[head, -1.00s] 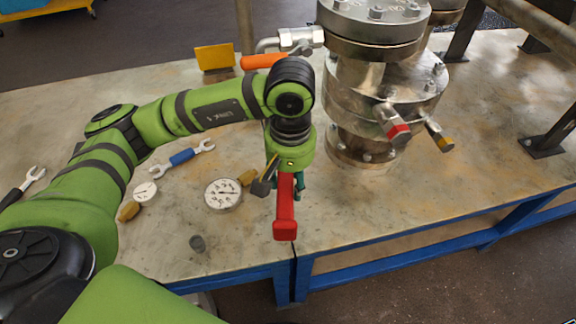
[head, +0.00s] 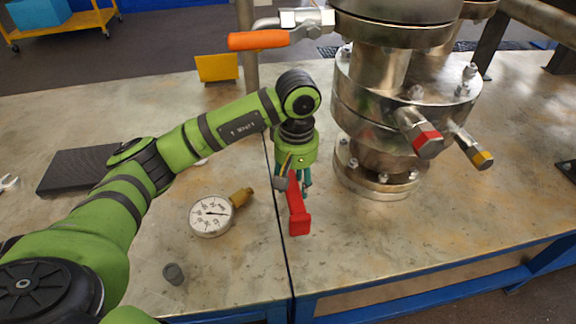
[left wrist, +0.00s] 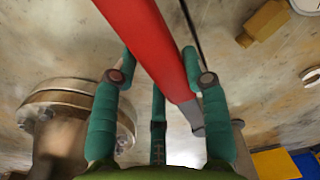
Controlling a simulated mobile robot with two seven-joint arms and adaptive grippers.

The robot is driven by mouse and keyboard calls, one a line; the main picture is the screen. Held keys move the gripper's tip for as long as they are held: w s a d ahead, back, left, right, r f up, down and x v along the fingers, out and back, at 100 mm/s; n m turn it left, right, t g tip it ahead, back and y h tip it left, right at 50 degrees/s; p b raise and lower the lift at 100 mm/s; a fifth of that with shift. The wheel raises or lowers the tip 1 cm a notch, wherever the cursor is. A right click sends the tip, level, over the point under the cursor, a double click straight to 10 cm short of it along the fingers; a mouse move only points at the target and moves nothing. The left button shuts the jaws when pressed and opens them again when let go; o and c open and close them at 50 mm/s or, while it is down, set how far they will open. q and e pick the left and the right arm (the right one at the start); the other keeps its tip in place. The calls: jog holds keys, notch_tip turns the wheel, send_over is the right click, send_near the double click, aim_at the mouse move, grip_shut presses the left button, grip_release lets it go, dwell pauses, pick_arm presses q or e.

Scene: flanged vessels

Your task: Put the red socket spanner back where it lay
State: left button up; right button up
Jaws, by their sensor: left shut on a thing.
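The red socket spanner (head: 299,212) is in my left gripper (head: 294,187), held in front of the near flanged vessel with its red end toward the front. In the left wrist view the red bar (left wrist: 152,40) runs between the teal fingers (left wrist: 160,85), which close around it. A grey metal end (left wrist: 196,118) shows beyond the fingers. The spanner looks raised off the bench, but its exact height is hard to tell. My right gripper is in neither view.
The steel flanged vessel (head: 375,100) stands close right of the gripper, with an orange-handled valve (head: 258,40) behind. A pressure gauge (head: 211,215) and grey cap (head: 173,273) lie to the left. A dark flat panel (head: 78,169) lies farther left. The right front bench is clear.

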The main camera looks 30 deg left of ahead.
pick_arm(q)
jog(key=w+a, duration=0.1)
jog(key=w, duration=0.1)
jog(key=w+a, duration=0.4)
jog(key=shift+w, duration=0.35)
notch_tip(320, 180, down, 3)
jog(key=shift+d+r+b, duration=0.1)
jog(key=shift+b, duration=0.2)
jog(key=shift+f, duration=0.35)
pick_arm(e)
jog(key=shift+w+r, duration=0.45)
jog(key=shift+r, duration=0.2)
pick_arm(q)
jog(key=o, duration=1.1)
jog(key=shift+f, duration=0.1)
jog(key=shift+o, duration=0.9)
jog(key=shift+s, duration=0.1)
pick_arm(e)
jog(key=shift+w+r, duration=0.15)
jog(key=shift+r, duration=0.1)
